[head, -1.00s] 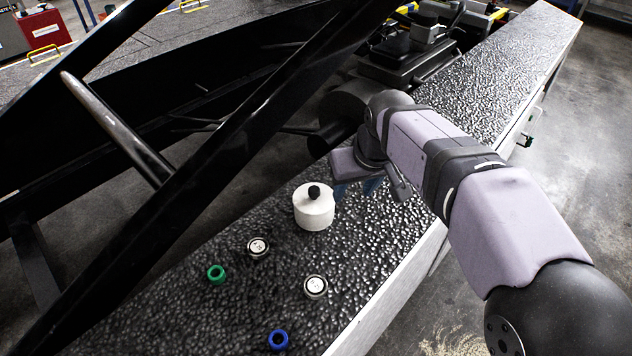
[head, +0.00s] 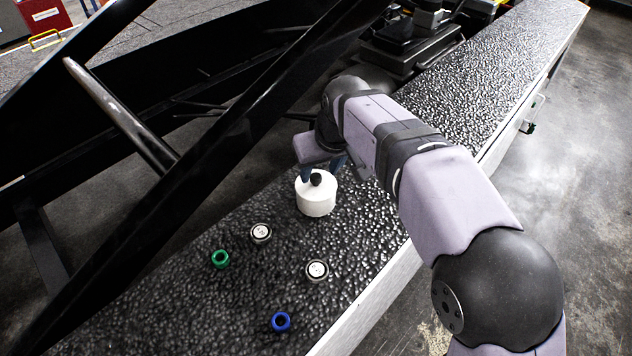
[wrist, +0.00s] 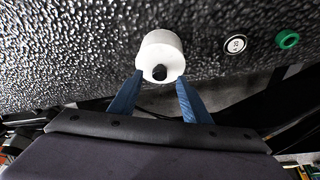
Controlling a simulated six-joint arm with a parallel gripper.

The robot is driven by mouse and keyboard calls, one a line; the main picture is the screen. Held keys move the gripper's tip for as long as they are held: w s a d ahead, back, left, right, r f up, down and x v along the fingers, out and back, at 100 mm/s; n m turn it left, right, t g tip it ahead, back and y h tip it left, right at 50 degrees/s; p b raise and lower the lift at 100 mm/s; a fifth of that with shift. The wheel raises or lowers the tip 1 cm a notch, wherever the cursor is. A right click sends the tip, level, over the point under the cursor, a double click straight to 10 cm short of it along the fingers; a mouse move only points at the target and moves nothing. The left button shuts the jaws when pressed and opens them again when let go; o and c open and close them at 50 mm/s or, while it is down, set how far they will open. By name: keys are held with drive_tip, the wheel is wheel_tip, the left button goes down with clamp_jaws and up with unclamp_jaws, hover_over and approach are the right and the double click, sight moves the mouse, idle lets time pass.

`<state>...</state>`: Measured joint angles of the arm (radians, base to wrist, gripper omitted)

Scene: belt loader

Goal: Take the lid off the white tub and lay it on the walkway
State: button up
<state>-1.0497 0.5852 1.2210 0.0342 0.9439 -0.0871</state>
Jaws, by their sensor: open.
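The white tub (head: 315,203) stands upright on the dark textured walkway (head: 200,300). Its white lid (head: 305,182) is on top and carries a black knob (head: 316,178). In the wrist view the lid (wrist: 150,66) and knob (wrist: 159,72) face the camera. My gripper (wrist: 157,85) is open, with its two blue fingers on either side of the lid's near part and the knob between their tips. In the head view my gripper (head: 322,172) is just above and behind the tub, partly hiding the lid. I cannot tell whether the fingers touch it.
Black beams of the loader (head: 215,155) run along the left. Bare walkway lies between these small pieces.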

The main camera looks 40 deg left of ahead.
sight(317, 177)
drive_tip(key=shift+x, duration=2.05)
drive_tip(key=shift+r, duration=0.1)
clamp_jaws()
